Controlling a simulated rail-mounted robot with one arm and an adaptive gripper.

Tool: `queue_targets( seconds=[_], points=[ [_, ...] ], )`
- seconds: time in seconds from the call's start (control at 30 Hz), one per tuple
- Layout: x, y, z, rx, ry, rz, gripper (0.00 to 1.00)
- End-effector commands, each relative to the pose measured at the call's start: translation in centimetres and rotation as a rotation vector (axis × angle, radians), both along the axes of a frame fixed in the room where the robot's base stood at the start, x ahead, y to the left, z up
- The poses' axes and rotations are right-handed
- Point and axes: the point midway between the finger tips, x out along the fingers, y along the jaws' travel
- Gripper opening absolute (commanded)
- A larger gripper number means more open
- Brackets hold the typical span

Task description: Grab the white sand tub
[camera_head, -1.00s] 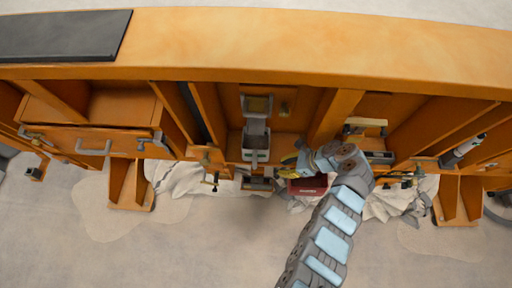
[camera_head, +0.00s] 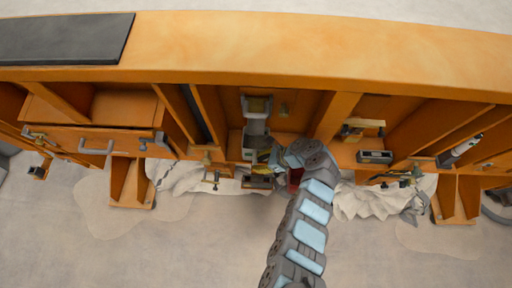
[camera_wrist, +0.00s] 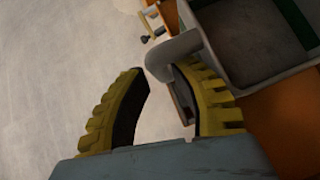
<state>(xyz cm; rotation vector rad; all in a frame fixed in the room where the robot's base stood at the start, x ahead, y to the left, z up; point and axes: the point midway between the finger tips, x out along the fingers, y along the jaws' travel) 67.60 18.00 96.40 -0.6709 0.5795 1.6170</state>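The white sand tub (camera_head: 256,127) looks grey-white and stands in the middle bay of the orange bench in the head view. In the wrist view a pale, open-topped tub (camera_wrist: 225,75) fills the upper right, with a rounded handle (camera_wrist: 174,55) sticking out toward my fingers. My gripper (camera_wrist: 168,95) is open, with its two yellow fingers apart. The handle's end lies just beyond the gap, close to the right finger; I cannot tell whether they touch. In the head view my gripper (camera_head: 268,162) is by the tub's lower front, partly hidden by my wrist.
The orange bench (camera_head: 300,52) has posts on both sides of the bay. A red box (camera_head: 294,178) is mostly hidden behind my arm. White cloth (camera_head: 370,203) lies underneath. The floor in front is open.

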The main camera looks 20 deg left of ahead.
Motion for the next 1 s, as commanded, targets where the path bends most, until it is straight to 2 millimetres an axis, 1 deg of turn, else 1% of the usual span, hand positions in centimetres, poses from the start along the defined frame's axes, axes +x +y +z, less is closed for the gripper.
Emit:
queue_targets(
  seconds=[0.1, 0.3, 0.57, 0.67, 1.0],
  points=[
    [-0.2, 0.8, -0.8, 0.001, 0.004, 0.005, 0.26],
    [-0.3, 1.7, -1.7, -0.001, 0.001, 0.003, 0.26],
    [-0.3, 1.8, -1.8, -0.001, 0.001, 0.002, 0.26],
    [-0.3, 1.7, -1.8, 0.000, 0.001, 0.002, 0.01],
    [-0.3, 1.8, -1.7, 0.001, -0.001, 0.002, 0.00]
  ],
)
